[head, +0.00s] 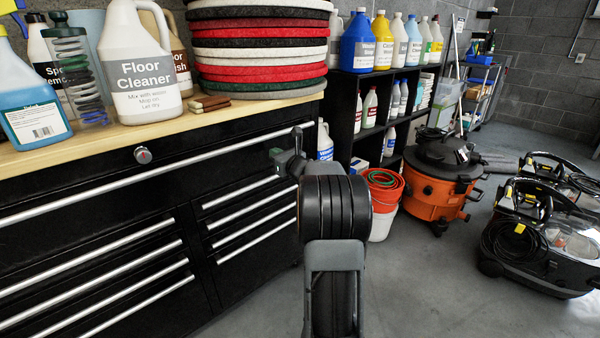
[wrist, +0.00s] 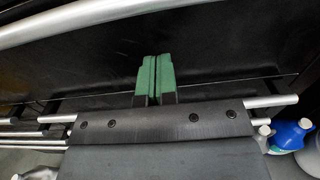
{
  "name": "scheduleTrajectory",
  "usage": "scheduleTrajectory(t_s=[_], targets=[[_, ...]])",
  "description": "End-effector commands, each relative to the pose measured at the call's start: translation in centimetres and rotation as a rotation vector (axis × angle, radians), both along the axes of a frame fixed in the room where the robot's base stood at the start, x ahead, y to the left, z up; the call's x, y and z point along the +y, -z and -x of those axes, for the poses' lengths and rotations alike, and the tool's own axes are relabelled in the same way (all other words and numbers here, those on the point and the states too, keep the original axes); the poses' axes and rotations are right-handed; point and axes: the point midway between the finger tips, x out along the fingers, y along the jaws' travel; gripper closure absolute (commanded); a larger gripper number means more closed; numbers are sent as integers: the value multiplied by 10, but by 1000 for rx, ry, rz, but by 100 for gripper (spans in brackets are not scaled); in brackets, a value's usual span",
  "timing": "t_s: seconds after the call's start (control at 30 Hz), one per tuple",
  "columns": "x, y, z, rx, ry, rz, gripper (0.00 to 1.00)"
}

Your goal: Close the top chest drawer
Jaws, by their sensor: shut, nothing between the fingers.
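The black chest's wide top drawer (head: 100,185) runs under the wooden top, with a long silver handle (head: 200,158) along its front. From this angle I cannot tell whether the drawer stands slightly out or is flush. My gripper (head: 277,163) is at the right end of the drawer front, partly hidden by my own arm in the head view. In the wrist view my gripper (wrist: 155,78) has its green fingers together, with nothing between them. They point at the black drawer front (wrist: 215,60), below the silver handle (wrist: 70,22). Whether they touch it is unclear.
Smaller drawers with silver handles (head: 95,290) lie below. Bottles such as the floor cleaner (head: 143,70) and a stack of round pads (head: 260,45) stand on the wooden top. A black shelf (head: 342,95), a bucket (head: 383,220) and an orange vacuum (head: 435,190) stand to the right.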

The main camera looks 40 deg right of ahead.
Motion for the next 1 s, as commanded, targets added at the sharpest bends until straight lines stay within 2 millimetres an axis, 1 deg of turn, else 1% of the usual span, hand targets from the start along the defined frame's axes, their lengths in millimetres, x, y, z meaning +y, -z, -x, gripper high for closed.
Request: scheduleTrajectory(t_s=[0.03,0.1,0.2,0.4,0.5,0.7,0.87,0.97,1.0], targets=[[1,2,9,0,0,2,100],[0,-2,26,2,2,1,100],[3,-2,46,3,-4,1,100],[6,-1,78,3,-11,1,100],[6,1,90,4,-13,2,100],[6,1,103,3,-13,3,100],[6,1,105,4,-14,5,100],[19,-8,102,21,-50,38,100],[30,-15,100,36,-81,68,100]])
